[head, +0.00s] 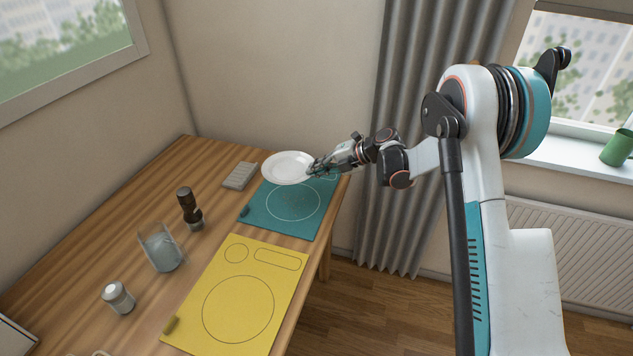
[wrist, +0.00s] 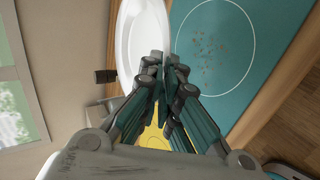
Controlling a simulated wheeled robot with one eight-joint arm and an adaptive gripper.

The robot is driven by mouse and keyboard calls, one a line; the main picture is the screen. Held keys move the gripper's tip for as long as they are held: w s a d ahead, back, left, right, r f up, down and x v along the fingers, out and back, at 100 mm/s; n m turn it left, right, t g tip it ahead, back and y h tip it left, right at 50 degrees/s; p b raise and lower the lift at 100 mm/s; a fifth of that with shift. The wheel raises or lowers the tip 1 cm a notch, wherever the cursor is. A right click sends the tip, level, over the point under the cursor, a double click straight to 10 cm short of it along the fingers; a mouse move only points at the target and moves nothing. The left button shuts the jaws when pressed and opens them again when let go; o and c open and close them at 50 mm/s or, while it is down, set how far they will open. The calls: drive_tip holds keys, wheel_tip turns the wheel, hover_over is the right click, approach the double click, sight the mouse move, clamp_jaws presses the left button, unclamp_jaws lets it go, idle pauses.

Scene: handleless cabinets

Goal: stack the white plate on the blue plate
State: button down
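The white plate (head: 289,166) is at the far end of the teal mat (head: 284,222) in the head view, over the mat's far left corner. In the wrist view the plate (wrist: 140,38) shows large at the top, to the left of the mat's white circle. My gripper (head: 314,169) is at the plate's right edge. In the wrist view its fingertips (wrist: 165,62) are close together on the rim, with the plate's edge between them. I cannot tell how high the plate is above the table. No blue plate shows in either view.
A yellow mat (head: 238,300) with drawn outlines lies nearer on the wooden table. A grey ribbed block (head: 240,176), a dark mill (head: 187,205), a glass (head: 161,252) and a shaker (head: 118,297) stand to the left. The teal mat's circle holds only small specks.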

wheel_tip(320, 180, up, 6)
drive_tip(key=p, duration=0.1)
drive_tip(key=s+d+r+m+t+h, duration=0.3)
drive_tip(key=s+d+r+m, duration=0.2)
drive_tip(key=s+d, duration=0.3)
drive_tip(key=s+d+r+m+t+h, duration=0.4)
drive_tip(key=s+d+m, duration=0.1)
drive_tip(key=s+d, duration=0.3)
drive_tip(key=shift+s+d+r+m, duration=0.3)
drive_tip(key=shift+d+r, duration=0.1)
drive_tip(key=shift+d, duration=0.2)
drive_tip(key=shift+a, duration=0.1)
